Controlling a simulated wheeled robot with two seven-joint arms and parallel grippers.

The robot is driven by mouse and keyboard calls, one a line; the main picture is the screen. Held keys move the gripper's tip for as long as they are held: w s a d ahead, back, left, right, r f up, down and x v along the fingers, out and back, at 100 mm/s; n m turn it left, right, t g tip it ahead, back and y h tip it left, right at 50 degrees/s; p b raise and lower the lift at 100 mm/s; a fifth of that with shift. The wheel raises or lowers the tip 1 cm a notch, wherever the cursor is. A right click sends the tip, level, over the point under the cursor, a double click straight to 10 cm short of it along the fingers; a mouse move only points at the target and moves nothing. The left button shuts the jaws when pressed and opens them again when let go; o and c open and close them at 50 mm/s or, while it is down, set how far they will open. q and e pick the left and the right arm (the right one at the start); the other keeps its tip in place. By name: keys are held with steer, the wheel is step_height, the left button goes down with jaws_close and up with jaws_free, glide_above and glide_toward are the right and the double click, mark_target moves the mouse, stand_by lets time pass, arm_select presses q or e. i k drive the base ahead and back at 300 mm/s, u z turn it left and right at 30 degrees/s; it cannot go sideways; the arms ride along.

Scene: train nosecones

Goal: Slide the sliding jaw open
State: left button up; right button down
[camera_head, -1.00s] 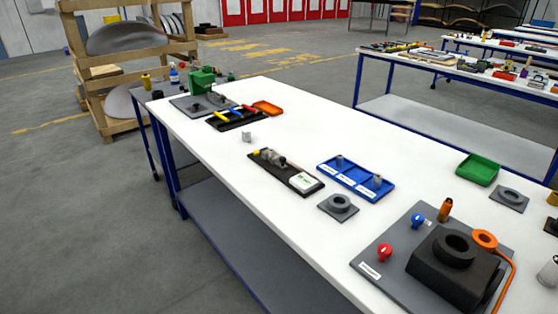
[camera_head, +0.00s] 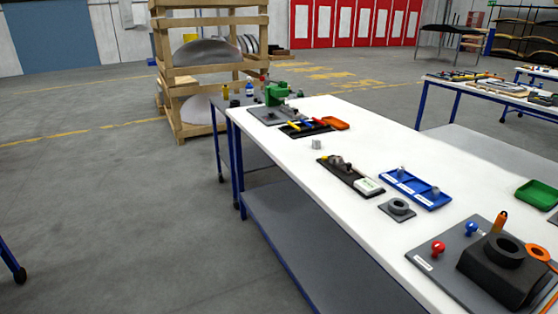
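A small green vise (camera_head: 277,93) stands on a grey base plate (camera_head: 262,117) at the far left end of the white workbench. It is too small here to make out its sliding jaw or how wide its jaws stand. Neither of my grippers shows in the head view.
The long white workbench (camera_head: 350,128) runs from far left to near right. On it are a black tray (camera_head: 297,130), a grey cube (camera_head: 316,144), a blue tray (camera_head: 416,189) and a black block (camera_head: 503,268). Wooden racks (camera_head: 208,70) stand behind. Grey floor (camera_head: 110,200) is free at left.

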mark_target(344, 166)
steer(key=u, duration=0.85)
steer(key=i, duration=1.15)
steer(key=z, duration=1.2)
